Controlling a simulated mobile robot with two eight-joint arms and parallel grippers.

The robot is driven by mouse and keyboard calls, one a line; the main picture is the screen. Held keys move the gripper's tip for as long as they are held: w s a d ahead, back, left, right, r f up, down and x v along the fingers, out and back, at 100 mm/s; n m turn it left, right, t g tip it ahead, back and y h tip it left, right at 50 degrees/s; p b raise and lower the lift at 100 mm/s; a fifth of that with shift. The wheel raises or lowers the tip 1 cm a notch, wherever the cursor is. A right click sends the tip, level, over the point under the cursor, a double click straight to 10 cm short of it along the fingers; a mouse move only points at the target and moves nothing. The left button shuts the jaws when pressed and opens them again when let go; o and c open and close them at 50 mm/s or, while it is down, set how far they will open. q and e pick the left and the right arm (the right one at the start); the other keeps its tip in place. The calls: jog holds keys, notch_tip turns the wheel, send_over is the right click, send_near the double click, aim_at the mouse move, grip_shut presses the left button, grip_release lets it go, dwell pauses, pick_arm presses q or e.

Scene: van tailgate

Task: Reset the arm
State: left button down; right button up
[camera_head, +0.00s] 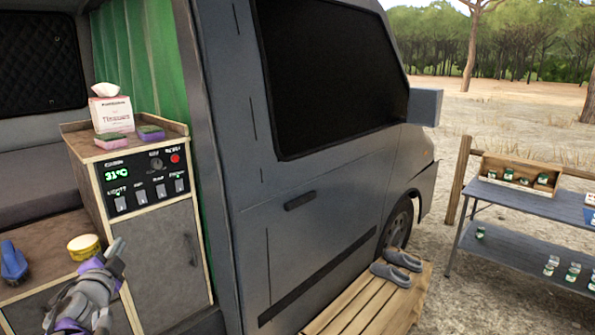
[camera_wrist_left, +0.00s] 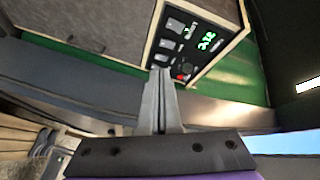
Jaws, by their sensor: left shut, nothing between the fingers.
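My left gripper (camera_head: 116,252) comes in at the lower left of the head view, in front of the wooden cabinet (camera_head: 160,250) in the van. Its fingers are shut together with nothing between them. In the left wrist view the closed fingers (camera_wrist_left: 160,88) point toward the control panel (camera_wrist_left: 180,50), apart from it as far as I can tell. In the head view the panel (camera_head: 145,180) shows a green 31°C reading, a red button, a knob and several switches. My right gripper is not in view.
A tissue box (camera_head: 112,115) and two sponges (camera_head: 150,132) stand on the cabinet. A yellow tin (camera_head: 83,247) and a blue object (camera_head: 13,262) lie on the lower surface at left. Slippers (camera_head: 397,266) rest on a wooden step (camera_head: 365,305). A table (camera_head: 530,208) stands at right.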

pick_arm(q)
jog(key=s+d+f+n+g+h+p, duration=0.1)
jog(key=s+d+f+n+g+h, duration=0.2)
jog(key=s+d+f, duration=0.9)
jog(key=s+d+f+n+g+h+p, duration=0.2)
jog(key=s+d+f+n+g, duration=0.4)
jog(key=s+d+f, duration=0.5)
jog(key=s+d+g+h, duration=0.1)
jog(key=s+d+g, duration=0.1)
jog(key=s+d, duration=0.3)
jog(key=shift+s+f, duration=0.3)
jog(key=shift+f, duration=0.1)
